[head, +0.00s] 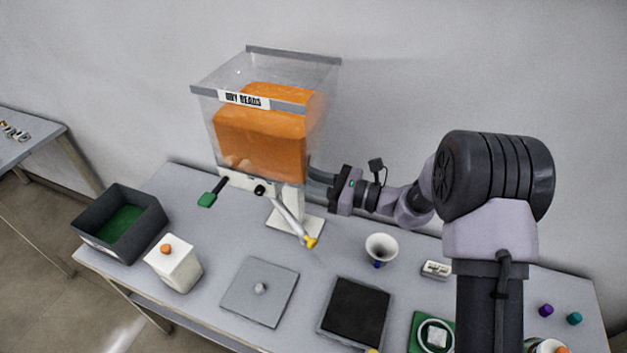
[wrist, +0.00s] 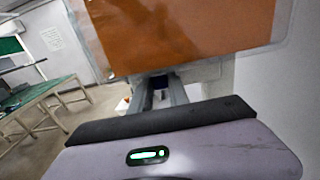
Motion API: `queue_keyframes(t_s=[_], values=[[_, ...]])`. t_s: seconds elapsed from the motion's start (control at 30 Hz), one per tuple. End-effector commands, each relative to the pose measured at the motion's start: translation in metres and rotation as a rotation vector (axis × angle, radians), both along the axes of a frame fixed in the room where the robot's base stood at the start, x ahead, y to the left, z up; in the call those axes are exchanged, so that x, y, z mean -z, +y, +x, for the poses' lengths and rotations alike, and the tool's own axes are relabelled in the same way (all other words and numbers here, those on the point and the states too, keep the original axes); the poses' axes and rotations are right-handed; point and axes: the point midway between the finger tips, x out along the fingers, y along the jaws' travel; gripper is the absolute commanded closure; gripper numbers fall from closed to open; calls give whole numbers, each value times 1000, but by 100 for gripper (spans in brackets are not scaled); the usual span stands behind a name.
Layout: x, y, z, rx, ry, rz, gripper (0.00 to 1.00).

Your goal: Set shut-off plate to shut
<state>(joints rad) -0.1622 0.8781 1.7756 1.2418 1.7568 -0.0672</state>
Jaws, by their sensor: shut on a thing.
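The hopper (head: 262,135) is a clear bin of orange beads, labelled "DRY BEADS", on a white stand. The shut-off plate is at its base, mostly hidden. A black handle with a green tab (head: 207,199) sticks out at the base's left; I cannot tell whether it belongs to the plate. My gripper (head: 312,176) reaches in from the right, just under the bin. In the wrist view, its two grey fingers (wrist: 160,92) are shut on a small dark piece below the orange beads, seemingly the plate's near end. The plate's exact position cannot be seen.
A white chute (head: 289,219) with a yellow tip slants down from the base. A white funnel (head: 381,248) stands to its right. A dark bin (head: 118,226), a white canister (head: 177,268), a grey plate with a knob (head: 256,306) and a black pad (head: 355,311) occupy the bench.

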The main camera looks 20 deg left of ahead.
Motion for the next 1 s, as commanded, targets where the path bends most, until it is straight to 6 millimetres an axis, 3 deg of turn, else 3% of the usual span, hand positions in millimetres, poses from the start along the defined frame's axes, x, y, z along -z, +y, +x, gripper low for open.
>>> queue_keyframes(t_s=[0.27,0.3,0.4,0.83,1.0], values=[[0,5,0,-1,1,-1,100],[0,5,0,-1,1,-1,73],[0,5,0,-1,1,-1,56],[0,3,0,0,0,0,56],[-1,-24,-1,4,2,-1,56]])
